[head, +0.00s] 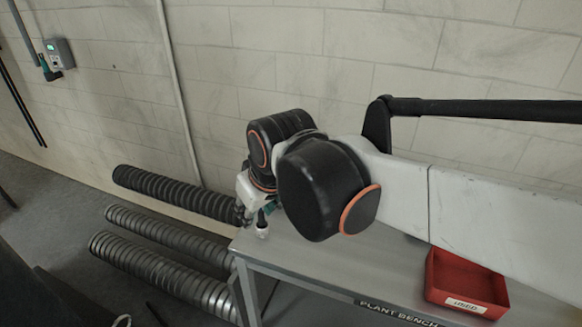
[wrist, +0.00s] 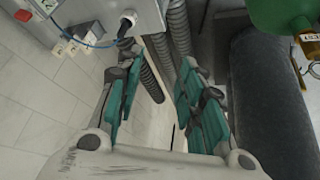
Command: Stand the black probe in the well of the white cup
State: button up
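My gripper (wrist: 158,80) shows in the wrist view with its two teal-padded fingers spread apart and nothing between them. In the head view my gripper (head: 254,212) is over the left end of the bench, partly hidden by my own arm. A small white piece (head: 262,232), perhaps the white cup, stands near the bench's left corner, right under or beside the fingers. A dark upright bit shows just above it; I cannot tell whether it is the black probe or part of a finger. Neither cup nor probe shows clearly in the wrist view.
The grey bench (head: 330,262) holds a red tray (head: 466,284) marked USED at its right. Ribbed black hoses (head: 165,265) lie left of the bench. A grey box (head: 60,54) hangs on the wall. A green vessel (wrist: 278,14) is at the wrist view's upper right.

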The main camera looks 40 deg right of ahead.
jog(key=shift+m+t, duration=0.6)
jog(key=shift+t, duration=0.2)
jog(key=shift+s+a+f, duration=0.2)
jog(key=shift+s+a, duration=0.1)
jog(key=shift+s, duration=0.55)
jog(key=shift+s+a+f, duration=0.15)
jog(key=shift+s+a, duration=0.15)
jog(key=shift+s, duration=0.5)
jog(key=shift+s+a+f, duration=0.2)
jog(key=shift+s+a, duration=0.1)
jog(key=shift+s, duration=0.55)
notch_tip(320, 180, down, 9)
jog(key=b, duration=0.9)
